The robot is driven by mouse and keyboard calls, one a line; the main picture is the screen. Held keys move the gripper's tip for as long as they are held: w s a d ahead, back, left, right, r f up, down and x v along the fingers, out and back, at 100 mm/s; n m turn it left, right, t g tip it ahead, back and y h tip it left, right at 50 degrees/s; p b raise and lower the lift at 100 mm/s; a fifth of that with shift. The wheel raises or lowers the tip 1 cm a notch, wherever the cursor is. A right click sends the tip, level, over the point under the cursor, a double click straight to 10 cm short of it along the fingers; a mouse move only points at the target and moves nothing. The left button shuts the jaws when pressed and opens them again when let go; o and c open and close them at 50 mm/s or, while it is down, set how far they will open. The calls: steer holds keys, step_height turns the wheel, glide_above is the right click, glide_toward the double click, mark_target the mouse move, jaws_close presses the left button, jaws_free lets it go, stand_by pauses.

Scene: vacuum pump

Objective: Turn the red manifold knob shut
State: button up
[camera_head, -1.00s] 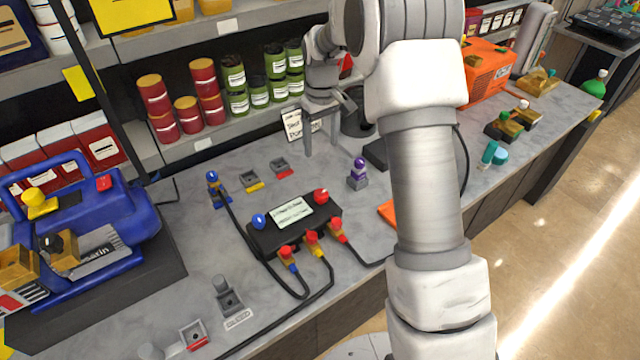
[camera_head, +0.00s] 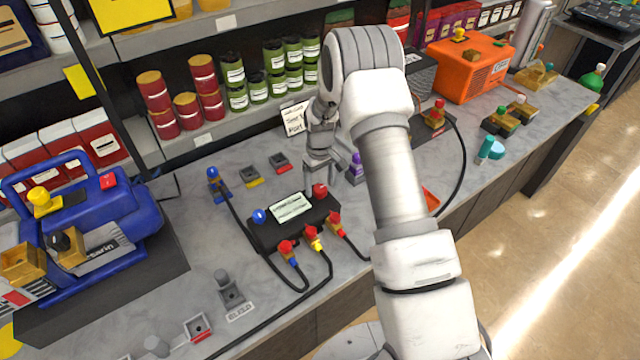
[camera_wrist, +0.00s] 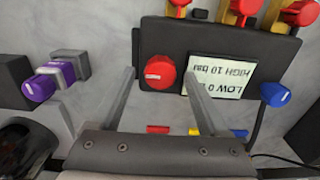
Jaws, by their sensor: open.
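The black manifold (camera_head: 268,236) lies on the grey bench with three hose fittings along its front. The red manifold knob (camera_head: 320,190) is at its far right end, and it also shows in the wrist view (camera_wrist: 158,72). My gripper (camera_head: 321,182) is above that end, pointing down. In the wrist view my open gripper (camera_wrist: 159,78) has one finger on each side of the red knob, with visible gaps; I cannot tell whether the tips are down at knob height. The blue knob (camera_head: 259,215) is at the manifold's other end, beside the white label (camera_head: 290,206).
A purple-topped fitting (camera_head: 356,168) stands close to the right of my gripper. A blue pump (camera_head: 85,235) is at left and an orange unit (camera_head: 468,68) at back right. Black hoses run from the manifold. Shelves with jars line the back.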

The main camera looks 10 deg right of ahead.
steer(key=shift+f, duration=0.5)
jaws_close()
